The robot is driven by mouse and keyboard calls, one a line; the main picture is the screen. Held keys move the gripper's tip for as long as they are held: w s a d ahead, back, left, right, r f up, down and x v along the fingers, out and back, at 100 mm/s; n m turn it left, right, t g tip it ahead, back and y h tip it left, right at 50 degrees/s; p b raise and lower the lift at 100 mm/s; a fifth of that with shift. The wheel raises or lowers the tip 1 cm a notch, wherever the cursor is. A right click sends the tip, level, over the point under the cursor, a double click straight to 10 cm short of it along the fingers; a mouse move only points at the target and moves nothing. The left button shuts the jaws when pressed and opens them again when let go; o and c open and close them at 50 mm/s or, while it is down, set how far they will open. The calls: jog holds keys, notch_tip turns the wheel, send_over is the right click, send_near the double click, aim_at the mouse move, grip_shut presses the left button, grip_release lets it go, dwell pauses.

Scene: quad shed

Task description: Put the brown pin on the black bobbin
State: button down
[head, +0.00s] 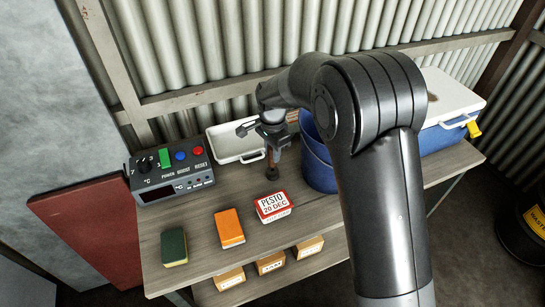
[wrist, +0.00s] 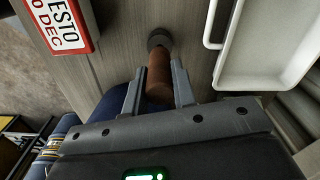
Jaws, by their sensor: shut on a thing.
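The brown pin (wrist: 158,78) is between the two fingers of my gripper (wrist: 159,69), which is shut on it. The pin also shows in the head view (head: 272,158), roughly upright below the fingers. The black bobbin (wrist: 158,38) is at the pin's far end in the wrist view. In the head view the bobbin (head: 272,173) stands on the bench directly below the pin. The pin's lower end looks in line with the bobbin; I cannot tell whether it rests on it or is just above.
A white tray (head: 224,144) lies behind my gripper and a blue bucket (head: 318,172) stands close to the right.

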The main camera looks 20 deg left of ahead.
jog(key=shift+f, duration=1.25)
jog(key=shift+f, duration=0.1)
jog(key=c, duration=1.2)
grip_release()
notch_tip(320, 180, up, 12)
jog(key=shift+r, duration=0.15)
